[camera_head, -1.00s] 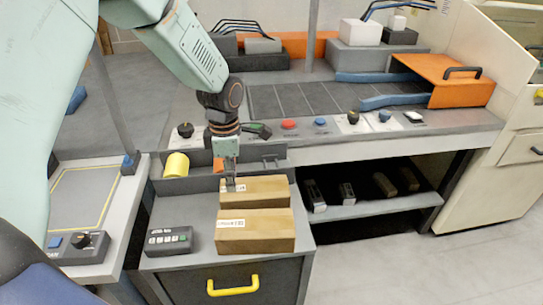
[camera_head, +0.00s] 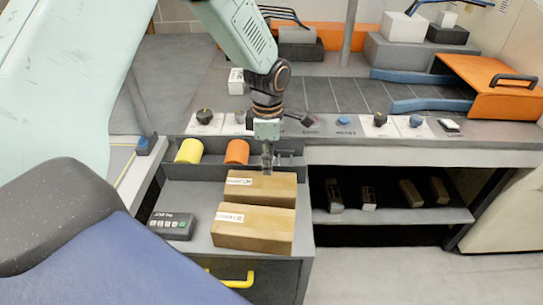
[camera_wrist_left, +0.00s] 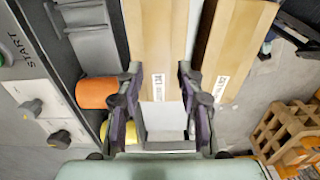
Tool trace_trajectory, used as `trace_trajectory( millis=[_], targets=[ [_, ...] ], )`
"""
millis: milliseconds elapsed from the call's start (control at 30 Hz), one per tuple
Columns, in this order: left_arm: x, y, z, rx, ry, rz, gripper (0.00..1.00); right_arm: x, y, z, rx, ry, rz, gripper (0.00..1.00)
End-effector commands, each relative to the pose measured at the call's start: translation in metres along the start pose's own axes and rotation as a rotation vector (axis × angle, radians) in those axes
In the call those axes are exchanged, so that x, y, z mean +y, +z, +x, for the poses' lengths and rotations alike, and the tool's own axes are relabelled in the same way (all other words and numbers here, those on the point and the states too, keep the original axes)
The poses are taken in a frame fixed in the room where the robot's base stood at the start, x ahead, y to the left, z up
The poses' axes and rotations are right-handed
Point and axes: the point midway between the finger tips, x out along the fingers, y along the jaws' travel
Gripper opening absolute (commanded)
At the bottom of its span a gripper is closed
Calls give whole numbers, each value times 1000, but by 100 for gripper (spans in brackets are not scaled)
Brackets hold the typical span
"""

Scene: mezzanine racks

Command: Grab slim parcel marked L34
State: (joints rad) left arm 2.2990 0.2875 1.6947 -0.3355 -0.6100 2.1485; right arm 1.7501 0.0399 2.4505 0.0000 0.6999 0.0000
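Two long brown parcels with white labels lie side by side on a grey cabinet top. The rear parcel (camera_head: 262,190) also shows in the left wrist view (camera_wrist_left: 157,35). The front parcel (camera_head: 255,230) also shows in that view (camera_wrist_left: 232,45). The label print is too small to tell which is L34. My left gripper (camera_head: 267,168) is at the far edge of the rear parcel, right of its middle. In the left wrist view its fingers (camera_wrist_left: 160,75) are apart, with the rear parcel's labelled end between and beyond them; contact cannot be told. My right gripper is not in view.
Yellow (camera_head: 189,151) and orange (camera_head: 237,152) rolls sit in a grey rack behind the parcels. The button panel (camera_head: 400,127) runs above. A lower shelf (camera_head: 390,217) with several small blocks is at right.

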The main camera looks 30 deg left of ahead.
Motion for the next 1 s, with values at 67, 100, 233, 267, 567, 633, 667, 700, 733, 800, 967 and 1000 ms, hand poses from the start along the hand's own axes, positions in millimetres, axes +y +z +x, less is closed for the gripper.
trace_trajectory(
  millis=[67, 100, 233, 267, 567, 633, 667, 700, 733, 800, 967, 1000],
  targets=[
    [0, -1, 0, 0, 0, 0, 42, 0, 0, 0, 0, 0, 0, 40],
    [0, -1, 0, 0, 0, 0, 45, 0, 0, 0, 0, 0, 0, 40],
    [0, -1, 2, 0, -1, 0, 56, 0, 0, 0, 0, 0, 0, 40],
    [0, -1, 4, 1, -2, 0, 59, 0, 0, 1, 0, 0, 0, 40],
    [2, 1, 44, 2, -2, 2, 84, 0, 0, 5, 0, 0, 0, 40],
    [2, 1, 54, 3, -2, 2, 90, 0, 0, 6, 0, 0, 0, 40],
    [2, 2, 58, 2, -2, 1, 91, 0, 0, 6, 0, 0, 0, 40],
    [3, 2, 63, 2, -1, 1, 91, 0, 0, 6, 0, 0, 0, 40],
    [3, 2, 66, 1, -1, 0, 91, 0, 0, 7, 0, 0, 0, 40],
    [3, 2, 72, 2, -2, 0, 91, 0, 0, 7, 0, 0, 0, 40],
    [3, 3, 78, 0, 1, 1, 91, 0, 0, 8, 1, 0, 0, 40],
    [3, 3, 78, 0, 1, 1, 91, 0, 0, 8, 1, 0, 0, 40]
  ],
)
